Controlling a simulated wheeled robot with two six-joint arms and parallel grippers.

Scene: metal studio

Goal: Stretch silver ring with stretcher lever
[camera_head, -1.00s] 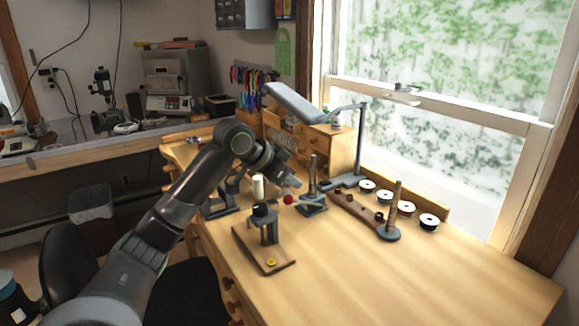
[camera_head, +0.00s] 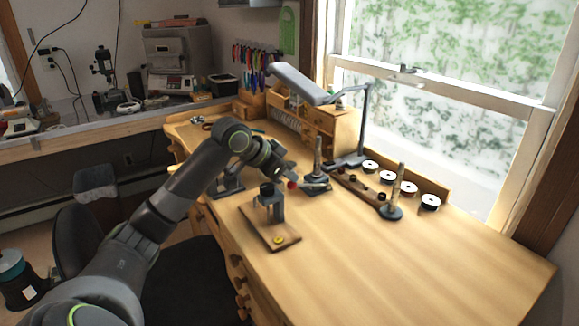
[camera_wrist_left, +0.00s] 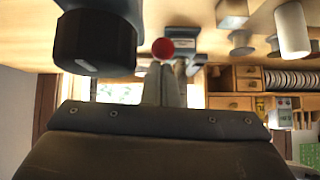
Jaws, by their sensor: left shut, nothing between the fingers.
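The ring stretcher is a small bench tool with a tapered upright post (camera_head: 317,157) on a dark base. A lever with a red ball (camera_head: 292,185) sticks out from it towards the left. My left gripper (camera_head: 289,176) is at the red ball, with its fingers shut and nothing between them. In the left wrist view the pale fingertips (camera_wrist_left: 163,66) lie close against the red ball (camera_wrist_left: 163,48); I cannot tell whether they touch it. I cannot make out the silver ring. My right gripper is not in view.
A dark-topped tool (camera_head: 270,196) on a wooden board (camera_head: 284,242) stands just in front; its black knob (camera_wrist_left: 95,42) is close beside my fingers. A second post (camera_head: 397,185), spools (camera_head: 387,177) and a lamp (camera_head: 300,84) stand right and behind. The bench's right part is clear.

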